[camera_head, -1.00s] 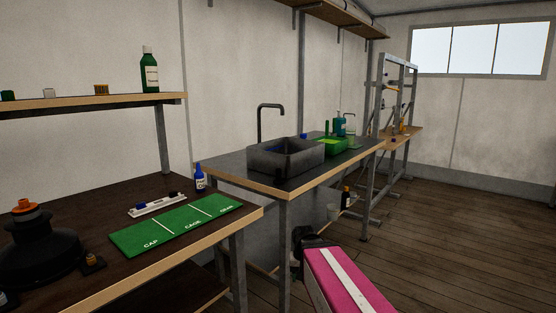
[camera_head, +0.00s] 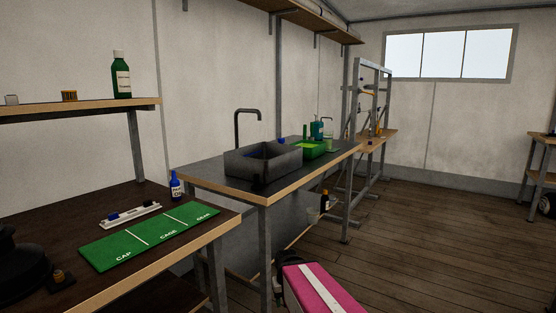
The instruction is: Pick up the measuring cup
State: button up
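I cannot make out the measuring cup for certain. A small pale, see-through vessel (camera_head: 313,214) shows below the counter's right end, beside a dark bottle (camera_head: 325,201). Another small clear vessel (camera_head: 331,146) seems to stand on the counter by the green tray (camera_head: 314,150). Both are too small to tell which is a measuring cup. A pink arm part of mine with a white stripe shows at the bottom of the view, but my gripper's fingers do not show.
The sink counter (camera_head: 290,187) holds a grey basin (camera_head: 262,163) and a tap. The nearer bench (camera_head: 225,227) carries a green mat (camera_head: 150,236), a white tray (camera_head: 130,215) and a blue bottle (camera_head: 175,187). A metal rack (camera_head: 349,200) stands beyond. The wooden floor (camera_head: 430,245) at right is open.

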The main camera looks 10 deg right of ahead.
aim_at(328, 134)
jog(key=i+l+z, duration=0.15)
jog(key=z, duration=0.5)
jog(key=i+l+z, duration=0.1)
jog(key=i+z, duration=0.25)
jog(key=i, duration=0.25)
jog(key=i+z, duration=0.35)
jog(key=i, duration=0.2)
